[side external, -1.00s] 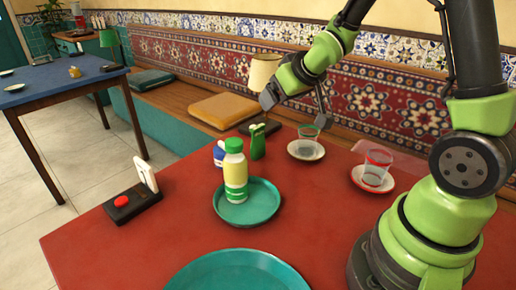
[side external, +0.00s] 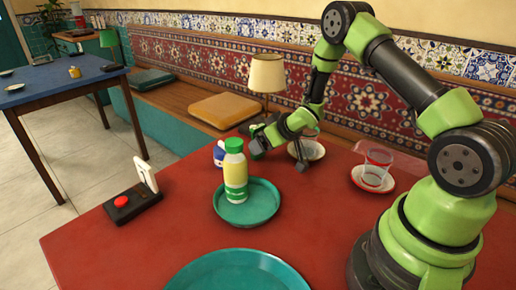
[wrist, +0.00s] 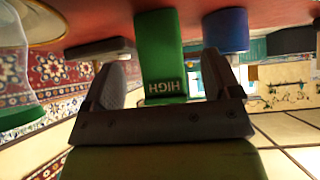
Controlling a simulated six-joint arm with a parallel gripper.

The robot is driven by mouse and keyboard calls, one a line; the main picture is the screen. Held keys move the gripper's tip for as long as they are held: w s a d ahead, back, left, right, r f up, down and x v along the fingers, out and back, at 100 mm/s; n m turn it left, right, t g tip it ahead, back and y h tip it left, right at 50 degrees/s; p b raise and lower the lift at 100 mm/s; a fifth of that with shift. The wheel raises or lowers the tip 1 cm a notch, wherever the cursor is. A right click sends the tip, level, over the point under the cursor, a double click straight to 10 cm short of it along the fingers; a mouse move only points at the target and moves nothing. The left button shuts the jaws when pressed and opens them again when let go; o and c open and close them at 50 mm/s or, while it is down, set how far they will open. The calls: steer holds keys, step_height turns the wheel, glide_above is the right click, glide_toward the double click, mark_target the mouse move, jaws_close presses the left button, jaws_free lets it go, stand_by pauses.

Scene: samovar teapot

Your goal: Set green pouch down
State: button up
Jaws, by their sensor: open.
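The green pouch (wrist: 162,45) stands upright on the red table and appears upside down in the wrist view, with the word HIGH on it. In the side view it is mostly hidden behind my gripper (side external: 279,156). My gripper is open, low over the table, with its fingers pointing at the pouch. In the wrist view the pouch shows between the two fingers (wrist: 162,78), with a gap on each side. I cannot tell how deep it sits between them.
A white and green bottle (side external: 235,174) stands on a teal plate (side external: 262,208) in front. A blue-and-white container (side external: 219,153) is left of the pouch. Glasses on saucers (side external: 316,150) (side external: 358,178) are to the right. A lamp (side external: 267,74) stands behind.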

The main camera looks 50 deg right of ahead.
steer(key=shift+w+r+x, duration=0.1)
steer(key=shift+x, duration=1)
steer(key=shift+w+r+x, duration=0.1)
steer(key=shift+r+x, duration=0.05)
steer(key=shift+x, duration=1)
steer(key=shift+d, duration=0.1)
steer(key=shift+c, duration=0.5)
steer(key=c, duration=1)
steer(key=shift+r, duration=0.1)
